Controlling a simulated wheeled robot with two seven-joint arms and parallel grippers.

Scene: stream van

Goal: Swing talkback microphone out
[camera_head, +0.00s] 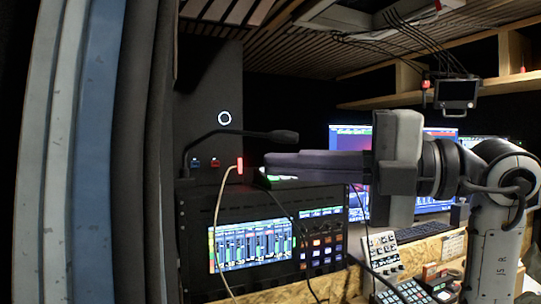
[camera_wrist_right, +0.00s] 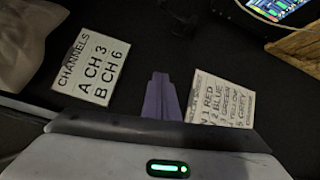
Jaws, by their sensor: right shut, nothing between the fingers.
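The talkback microphone (camera_head: 240,134) is a thin black gooseneck in the head view. It rises at the left, bends over and runs to the right, ending in a thicker dark head (camera_head: 284,136). My right gripper (camera_head: 268,162) reaches in from the right with its fingers level and pointing left. The fingertips are just below the microphone head and look apart from it, though the depth gap is hard to judge. The fingers are shut and empty; the right wrist view also shows them together (camera_wrist_right: 160,88). The microphone cannot be made out in the right wrist view. My left gripper is not in view.
A rack mixer with a lit screen (camera_head: 252,245) stands below the microphone. A pale cable (camera_head: 217,205) hangs in front of it, from near a red-lit plug (camera_head: 240,166). Monitors (camera_head: 345,142) stand behind my arm.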

